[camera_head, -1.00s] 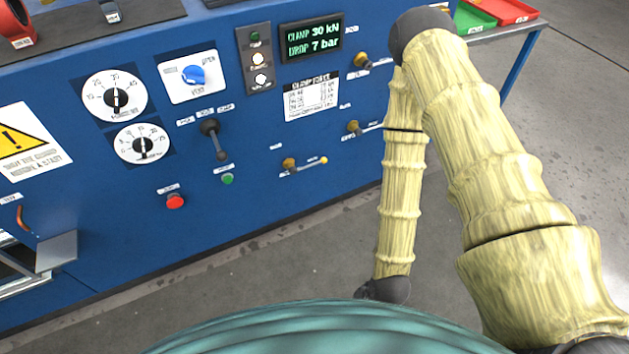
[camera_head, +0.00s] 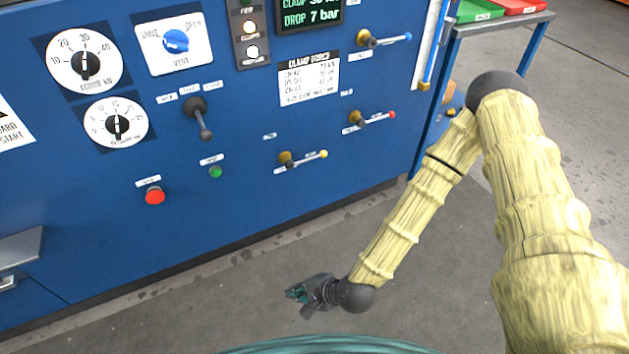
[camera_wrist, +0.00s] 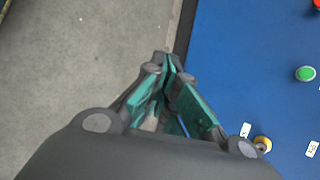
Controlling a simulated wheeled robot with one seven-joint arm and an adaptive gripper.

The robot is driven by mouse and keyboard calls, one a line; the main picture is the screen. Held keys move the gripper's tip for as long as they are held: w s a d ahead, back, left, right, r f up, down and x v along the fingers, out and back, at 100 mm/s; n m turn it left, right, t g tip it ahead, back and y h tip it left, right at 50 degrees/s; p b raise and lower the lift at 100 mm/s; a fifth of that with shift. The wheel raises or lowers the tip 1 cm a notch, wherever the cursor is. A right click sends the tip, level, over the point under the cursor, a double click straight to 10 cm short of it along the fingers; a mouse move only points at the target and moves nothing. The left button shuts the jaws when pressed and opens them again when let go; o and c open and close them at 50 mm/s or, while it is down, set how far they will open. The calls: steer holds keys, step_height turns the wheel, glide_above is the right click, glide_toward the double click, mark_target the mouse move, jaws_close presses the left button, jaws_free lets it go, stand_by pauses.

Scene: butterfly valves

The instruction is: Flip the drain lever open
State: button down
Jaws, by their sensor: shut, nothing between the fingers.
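Three small brass-bodied levers sit on the blue panel in the head view: one blue-tipped (camera_head: 385,39) at the top, one red-tipped (camera_head: 370,119) in the middle, one yellow-tipped (camera_head: 303,159) at the lower left. Each handle points to the right, and their labels are too small to read, so I cannot tell which is the drain lever. My gripper (camera_head: 293,293) is low in front of the panel, below the yellow-tipped lever and apart from it. In the wrist view my gripper (camera_wrist: 166,66) is shut and empty. A yellow tip (camera_wrist: 262,143) shows at the lower right there.
A green button (camera_head: 215,171), a red button (camera_head: 155,195) and a black lever (camera_head: 199,118) are left of the levers. Two dials and a blue vent knob (camera_head: 176,41) sit higher. A table (camera_head: 500,24) with trays stands at the right. The floor before the panel is clear.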

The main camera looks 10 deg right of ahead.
mark_target(307, 160)
steer(key=w+d+f+m+t+b, duration=0.2)
steer(key=w+m+t+b, duration=0.4)
steer(key=w+m+b, duration=0.75)
steer(key=w+d+r+m+t+h+b, duration=0.1)
steer(key=w+d+r+m+t+b, duration=0.2)
steer(key=w+d+b, duration=0.6)
steer(key=w+d+m+t, duration=0.2)
steer(key=w+d+t, duration=0.1)
steer(key=w+d, duration=0.1)
steer(key=shift+w+h, duration=0.4)
steer(key=shift+w, duration=0.25)
steer(key=shift+d, duration=0.1)
steer(key=w+a+r+b, duration=0.3)
steer(key=w+b, duration=0.3)
steer(key=w, duration=0.4)
steer(key=shift+w+r, duration=0.2)
steer(key=shift+r, duration=0.5)
